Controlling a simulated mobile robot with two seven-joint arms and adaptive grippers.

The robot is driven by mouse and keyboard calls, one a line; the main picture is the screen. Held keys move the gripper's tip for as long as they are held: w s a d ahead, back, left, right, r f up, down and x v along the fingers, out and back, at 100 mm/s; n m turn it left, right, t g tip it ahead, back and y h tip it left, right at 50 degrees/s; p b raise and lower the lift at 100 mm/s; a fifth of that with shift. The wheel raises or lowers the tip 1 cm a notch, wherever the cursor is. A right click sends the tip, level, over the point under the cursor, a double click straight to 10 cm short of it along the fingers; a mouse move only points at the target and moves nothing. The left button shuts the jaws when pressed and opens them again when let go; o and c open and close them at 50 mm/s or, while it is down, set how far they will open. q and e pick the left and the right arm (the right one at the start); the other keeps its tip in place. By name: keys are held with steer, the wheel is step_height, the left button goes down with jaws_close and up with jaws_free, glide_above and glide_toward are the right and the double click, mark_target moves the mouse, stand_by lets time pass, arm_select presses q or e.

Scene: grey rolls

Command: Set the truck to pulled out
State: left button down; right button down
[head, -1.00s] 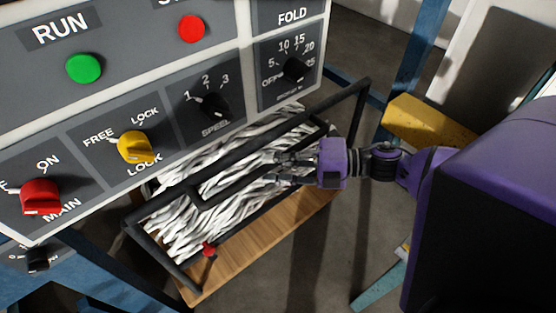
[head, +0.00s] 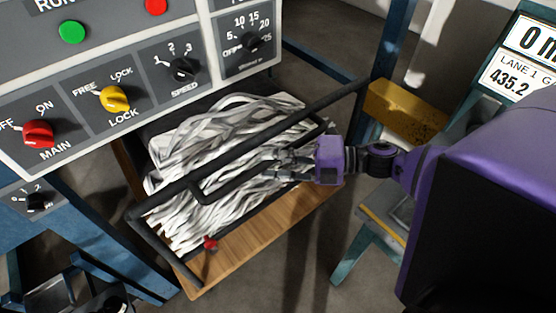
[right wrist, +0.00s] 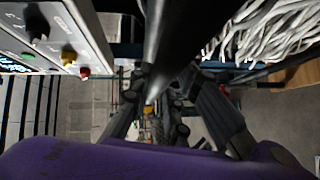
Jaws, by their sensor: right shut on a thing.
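The truck (head: 262,245) is a low cart with a wooden base, a black tube frame and a heap of white-grey strands in it. It stands below the control panel, with much of its load showing in front of the panel. A black handle bar (head: 222,188) runs along its near side. My right gripper (head: 280,167) is shut on this handle from the right. In the right wrist view the dark bar (right wrist: 155,50) runs up between my fingers, and the strands (right wrist: 265,30) show at upper right.
The control panel (head: 200,100) with knobs and buttons overhangs the truck's far side. A red knob (head: 210,243) sits at the truck's near edge. A blue post (head: 388,50), a yellow block (head: 405,112) and a stand with a sign (head: 520,60) are at right. Grey floor lies in front.

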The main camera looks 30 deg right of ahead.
arm_select(q)
steer(key=shift+a, duration=0.15)
arm_select(e)
steer(key=shift+s+a+f, duration=0.15)
steer(key=shift+a, duration=0.05)
steer(key=c, duration=2)
jaws_free()
arm_select(q)
steer(key=shift+a, duration=0.2)
arm_select(e)
steer(key=o, duration=0.4)
steer(key=shift+w+a, duration=0.15)
steer(key=shift+w, duration=0.05)
steer(key=shift+c, duration=0.2)
steer(key=shift+s+d, duration=0.1)
steer(key=shift+d, duration=0.1)
arm_select(q)
steer(key=shift+d, duration=0.2)
arm_select(e)
steer(key=v, duration=1.2)
steer(key=shift+a, duration=0.1)
